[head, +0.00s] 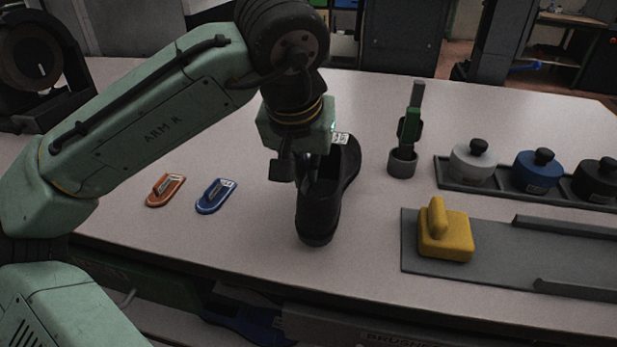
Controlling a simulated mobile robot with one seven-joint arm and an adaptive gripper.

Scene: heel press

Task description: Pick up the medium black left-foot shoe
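My gripper (298,172) is right over the shoe's left side, pointing down. One dark finger pad shows just left of the shoe's opening. The other finger is hard to make out against the black shoe. I cannot tell whether the fingers touch the shoe or have closed on its wall. The shoe seems to rest on the table. No size or left-foot mark is readable.
Orange (165,190) and blue (215,196) flat pieces lie to the left. To the right are a green-handled tool in a grey cup (402,162), a tray (447,179) with white, blue and black lidded pots, and a yellow block (446,238) on a grey plate (495,262).

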